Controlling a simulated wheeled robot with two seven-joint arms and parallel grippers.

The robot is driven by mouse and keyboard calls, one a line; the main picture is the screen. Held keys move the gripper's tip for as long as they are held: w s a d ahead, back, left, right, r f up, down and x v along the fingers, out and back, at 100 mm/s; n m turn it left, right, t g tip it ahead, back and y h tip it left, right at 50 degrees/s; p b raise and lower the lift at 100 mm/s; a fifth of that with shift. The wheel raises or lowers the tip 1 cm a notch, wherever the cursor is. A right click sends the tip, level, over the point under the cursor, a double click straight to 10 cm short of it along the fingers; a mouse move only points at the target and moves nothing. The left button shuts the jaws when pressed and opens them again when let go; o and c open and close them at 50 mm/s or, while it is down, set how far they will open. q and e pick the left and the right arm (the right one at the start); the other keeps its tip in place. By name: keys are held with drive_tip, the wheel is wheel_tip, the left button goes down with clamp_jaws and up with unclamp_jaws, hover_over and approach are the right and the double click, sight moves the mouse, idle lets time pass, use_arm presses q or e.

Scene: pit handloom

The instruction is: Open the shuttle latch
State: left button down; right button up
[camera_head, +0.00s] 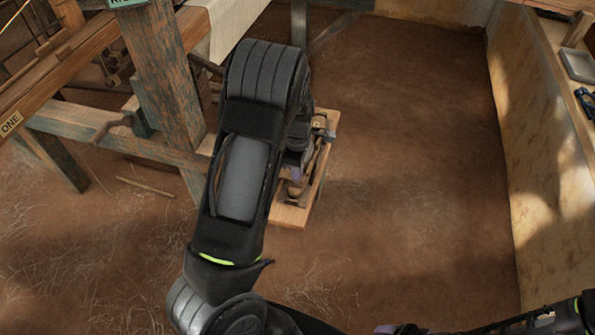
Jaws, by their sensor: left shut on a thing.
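A narrow light-wood board (290,217) with dark wooden and metal fittings (321,133) lies low over the floor, right of the loom post. My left arm reaches across the middle of the view and covers much of it. My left gripper (289,174) points down at the board, mostly hidden behind my arm, and is shut on a part of these fittings. I cannot make out the latch itself or its position. Only a little of my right gripper (385,329) shows at the bottom edge, away from the board; its jaws cannot be judged.
A stick (145,187) lies on the floor. A plastered wall ledge (545,130) bounds the right. The earthen floor (410,130) between is clear.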

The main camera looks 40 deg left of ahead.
idle(0.4)
use_arm(q)
drive_tip(key=c, duration=1.6)
unclamp_jaws()
drive_tip(key=shift+o, duration=0.2)
